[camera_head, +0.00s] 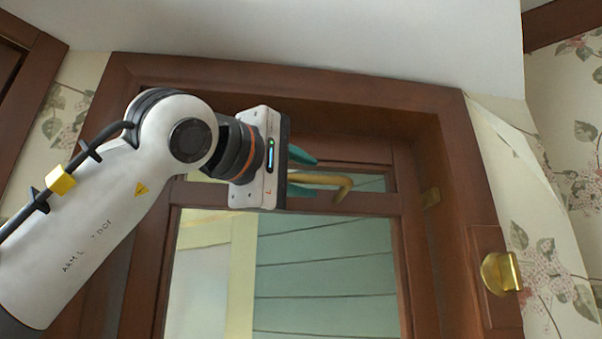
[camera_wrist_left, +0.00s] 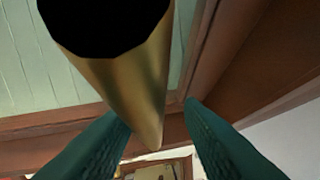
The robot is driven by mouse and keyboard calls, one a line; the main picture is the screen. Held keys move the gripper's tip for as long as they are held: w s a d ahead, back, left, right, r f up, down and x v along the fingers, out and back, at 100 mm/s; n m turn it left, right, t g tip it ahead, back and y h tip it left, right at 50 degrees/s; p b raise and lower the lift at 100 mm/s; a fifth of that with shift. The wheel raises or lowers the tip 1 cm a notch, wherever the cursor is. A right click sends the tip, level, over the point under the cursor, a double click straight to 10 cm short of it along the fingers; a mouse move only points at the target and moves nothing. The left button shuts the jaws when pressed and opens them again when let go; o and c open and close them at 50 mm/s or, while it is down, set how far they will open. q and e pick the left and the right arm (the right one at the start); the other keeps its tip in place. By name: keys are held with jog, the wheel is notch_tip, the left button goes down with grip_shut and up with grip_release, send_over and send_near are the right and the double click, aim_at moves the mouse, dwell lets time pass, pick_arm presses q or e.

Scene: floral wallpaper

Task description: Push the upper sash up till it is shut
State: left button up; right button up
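The window sash (camera_head: 375,203) has brown wooden rails around pale green glass, inside a brown frame in the head view. A narrow light strip shows between two of its rails. I cannot tell how far the upper sash stands from shut. A curved brass handle (camera_head: 335,184) is at the upper rails. My left gripper (camera_head: 303,173) is at the handle, its teal fingers apart above and below it. In the left wrist view the brass bar (camera_wrist_left: 145,95) runs between the spread fingers; firm contact is not clear. My right gripper is out of view.
The brown window frame (camera_head: 290,78) surrounds the sash, with the white ceiling (camera_head: 330,30) close above. Floral wallpaper (camera_head: 540,230) covers the walls.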

pick_arm(q)
jog(key=shift+s+a+f, duration=0.15)
jog(key=shift+s+f, duration=0.05)
jog(key=shift+s, duration=0.05)
jog(key=b+v, duration=0.5)
jog(key=v, duration=0.6)
jog(key=shift+s+b, duration=0.15)
jog(key=shift+b, duration=0.2)
jog(key=shift+a+r, duration=0.1)
jog(key=shift+r, duration=0.05)
